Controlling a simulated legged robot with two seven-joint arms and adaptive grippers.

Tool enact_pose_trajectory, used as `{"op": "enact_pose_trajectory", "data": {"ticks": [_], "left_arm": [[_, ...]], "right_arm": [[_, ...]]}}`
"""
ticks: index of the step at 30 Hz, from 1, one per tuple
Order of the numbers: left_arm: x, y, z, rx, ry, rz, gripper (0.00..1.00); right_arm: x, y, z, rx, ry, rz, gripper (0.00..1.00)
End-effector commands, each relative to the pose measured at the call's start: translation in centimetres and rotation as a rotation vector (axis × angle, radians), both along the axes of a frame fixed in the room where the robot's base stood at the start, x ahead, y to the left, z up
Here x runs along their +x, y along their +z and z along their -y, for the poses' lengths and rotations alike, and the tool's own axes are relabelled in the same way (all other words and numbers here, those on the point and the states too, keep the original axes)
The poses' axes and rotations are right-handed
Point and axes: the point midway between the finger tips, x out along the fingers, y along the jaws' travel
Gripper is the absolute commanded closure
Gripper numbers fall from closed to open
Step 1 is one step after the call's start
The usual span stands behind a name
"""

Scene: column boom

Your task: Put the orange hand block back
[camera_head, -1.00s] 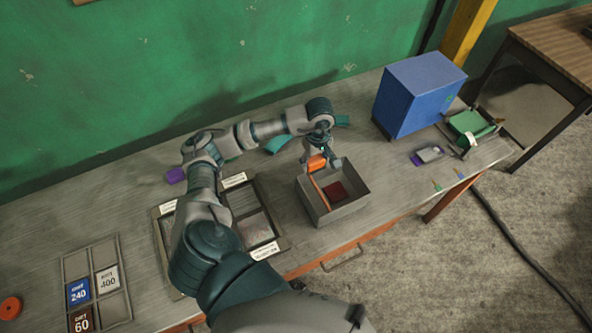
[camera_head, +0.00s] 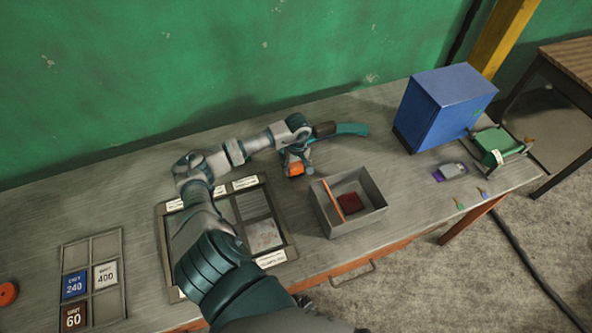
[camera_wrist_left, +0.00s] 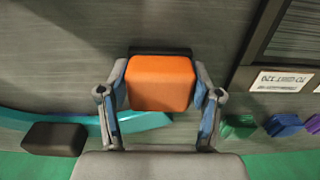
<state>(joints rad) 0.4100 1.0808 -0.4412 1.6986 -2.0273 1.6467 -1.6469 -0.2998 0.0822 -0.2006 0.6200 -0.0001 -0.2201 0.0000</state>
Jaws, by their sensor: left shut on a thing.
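The orange hand block (camera_head: 296,169) is in my left gripper (camera_head: 297,163), over the bench between the labelled frame and the grey box. In the left wrist view the orange block (camera_wrist_left: 161,82) sits between both fingers of the left gripper (camera_wrist_left: 161,92), which is shut on it. A dark strip shows behind the block there. I cannot tell whether the block touches the bench. My right gripper is not in view.
The grey box (camera_head: 361,221) holds a dark red piece (camera_head: 351,202) and an orange strip (camera_head: 333,198). The labelled frame (camera_head: 279,229) lies left. A teal tool (camera_head: 348,130) lies behind the gripper. A blue cabinet (camera_head: 446,105) stands right.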

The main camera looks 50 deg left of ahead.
Motion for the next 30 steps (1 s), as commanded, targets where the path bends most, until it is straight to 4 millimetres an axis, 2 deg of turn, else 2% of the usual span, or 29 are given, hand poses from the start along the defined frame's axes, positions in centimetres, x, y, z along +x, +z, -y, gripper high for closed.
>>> {"op": "enact_pose_trajectory", "data": {"ticks": [3, 9, 10, 12, 23, 26, 30], "left_arm": [[0.0, -1.7, 0.0, -0.002, 0.002, -0.001, 0.76], [0.0, -1.9, 0.0, 0.001, 0.001, 0.0, 0.76], [0.0, -1.9, 0.0, 0.001, 0.0, -0.001, 0.28], [0.0, -1.9, 0.1, 0.001, 0.001, -0.001, 0.11], [0.0, -1.6, 0.1, 0.001, 0.0, 0.0, 0.11], [0.1, -0.7, 0.0, 0.002, 0.0, 0.003, 0.11], [0.2, 2.1, 0.0, 0.003, 0.0, 0.005, 0.11]], "right_arm": [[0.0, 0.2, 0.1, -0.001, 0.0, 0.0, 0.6], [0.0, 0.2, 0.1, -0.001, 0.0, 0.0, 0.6], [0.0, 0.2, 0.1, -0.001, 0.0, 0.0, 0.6], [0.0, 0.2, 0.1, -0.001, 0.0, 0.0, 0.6], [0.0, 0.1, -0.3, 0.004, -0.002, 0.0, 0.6], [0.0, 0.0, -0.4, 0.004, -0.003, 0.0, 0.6], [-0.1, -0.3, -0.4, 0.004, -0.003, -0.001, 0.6]]}}
